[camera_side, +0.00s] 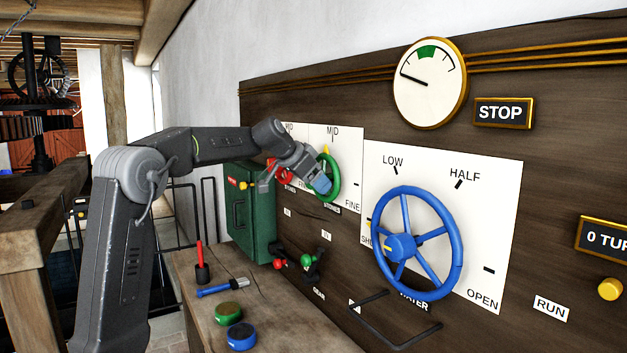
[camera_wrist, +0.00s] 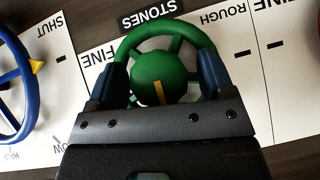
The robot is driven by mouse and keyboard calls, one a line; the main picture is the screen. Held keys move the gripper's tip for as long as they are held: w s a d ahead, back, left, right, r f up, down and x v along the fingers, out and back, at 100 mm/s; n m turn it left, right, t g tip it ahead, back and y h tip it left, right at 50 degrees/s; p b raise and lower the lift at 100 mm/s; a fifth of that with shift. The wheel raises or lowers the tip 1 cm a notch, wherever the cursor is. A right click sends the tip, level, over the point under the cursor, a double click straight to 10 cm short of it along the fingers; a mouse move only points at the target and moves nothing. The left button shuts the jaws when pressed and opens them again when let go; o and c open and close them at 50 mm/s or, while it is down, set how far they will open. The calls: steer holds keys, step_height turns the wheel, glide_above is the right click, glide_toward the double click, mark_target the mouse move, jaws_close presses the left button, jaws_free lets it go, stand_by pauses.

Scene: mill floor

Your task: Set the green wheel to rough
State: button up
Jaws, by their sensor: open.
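The green wheel (camera_side: 337,180) is on the wall panel in the side view, with a yellow pointer at its top, below the MID mark. In the wrist view the green wheel (camera_wrist: 162,66) appears upside down, and the yellow stripe on its hub points toward the picture's bottom. FINE (camera_wrist: 100,68) is at its left and ROUGH (camera_wrist: 224,20) at its upper right. My gripper (camera_wrist: 164,78) is open, its blue fingers on opposite sides of the hub and overlapping the rim; contact is unclear. My gripper (camera_side: 320,184) hides part of the wheel in the side view.
A large blue wheel (camera_side: 458,247) stands to the right, and a red wheel (camera_side: 283,172) close to the left. A green cabinet (camera_side: 250,215) is below my forearm. Small red (camera_side: 279,264) and green (camera_side: 306,261) knobs sit below. A bench (camera_side: 270,310) holds loose items.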

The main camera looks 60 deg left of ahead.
steer(key=c, duration=0.9)
steer(key=n+h, duration=0.2)
steer(key=h, duration=0.1)
steer(key=shift+a+h, duration=0.1)
steer(key=shift+h, duration=0.3)
steer(key=n+h, duration=0.2)
steer(key=h, duration=0.1)
steer(key=n+t+h, duration=0.1)
steer(key=n+h, duration=0.1)
steer(key=h, duration=0.1)
steer(key=shift+h, duration=0.3)
steer(key=shift+n+t+h, duration=0.8)
steer(key=shift+n+h, duration=0.5)
